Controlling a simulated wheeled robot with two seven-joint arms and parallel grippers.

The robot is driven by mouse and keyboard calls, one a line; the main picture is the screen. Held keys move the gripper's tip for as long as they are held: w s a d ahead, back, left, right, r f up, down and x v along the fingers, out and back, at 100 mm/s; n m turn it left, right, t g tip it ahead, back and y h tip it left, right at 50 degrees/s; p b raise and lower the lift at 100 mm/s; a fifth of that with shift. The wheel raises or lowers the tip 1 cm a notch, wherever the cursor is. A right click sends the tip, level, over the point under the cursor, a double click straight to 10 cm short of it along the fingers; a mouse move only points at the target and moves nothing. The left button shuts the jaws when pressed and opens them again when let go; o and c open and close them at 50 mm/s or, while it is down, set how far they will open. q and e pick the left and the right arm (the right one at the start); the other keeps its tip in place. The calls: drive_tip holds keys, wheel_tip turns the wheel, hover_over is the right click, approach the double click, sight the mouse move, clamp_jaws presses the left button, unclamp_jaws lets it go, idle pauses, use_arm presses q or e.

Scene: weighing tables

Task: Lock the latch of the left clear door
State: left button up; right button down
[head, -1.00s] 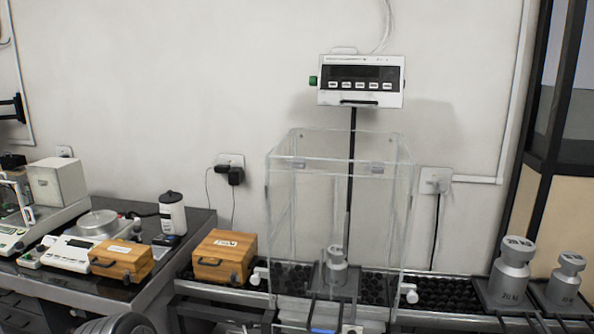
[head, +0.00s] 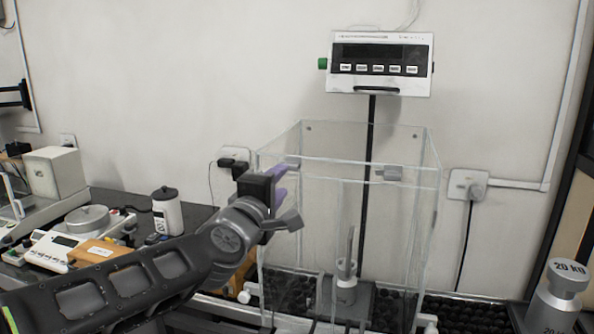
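The clear draft box (head: 350,165) stands around a scale platform, with its clear left door panel (head: 315,230) at the front left. A small clear latch fitting (head: 290,163) sits at the top front left, partly behind my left gripper. A matching fitting (head: 388,173) is at the right. My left gripper (head: 286,181) is at the upper left front of the box, its purple fingertips apart and close to the left fitting. I cannot tell whether they touch it or whether the latch is locked. My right gripper is not in view.
A silver weight (head: 346,285) stands inside the box. A display (head: 380,65) is on a pole behind. A large 20 kg weight (head: 555,300) stands at the right. A wooden case (head: 98,252) and a white bottle (head: 167,212) are at the left, partly beside my arm.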

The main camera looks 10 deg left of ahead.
sight(291, 169)
use_arm(q)
drive_tip(key=w+p, duration=0.1)
drive_tip(key=w, duration=0.6)
drive_tip(key=shift+d+r, duration=0.1)
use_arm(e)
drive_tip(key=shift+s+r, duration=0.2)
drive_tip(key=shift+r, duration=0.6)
use_arm(q)
drive_tip(key=shift+c, duration=0.3)
clamp_jaws()
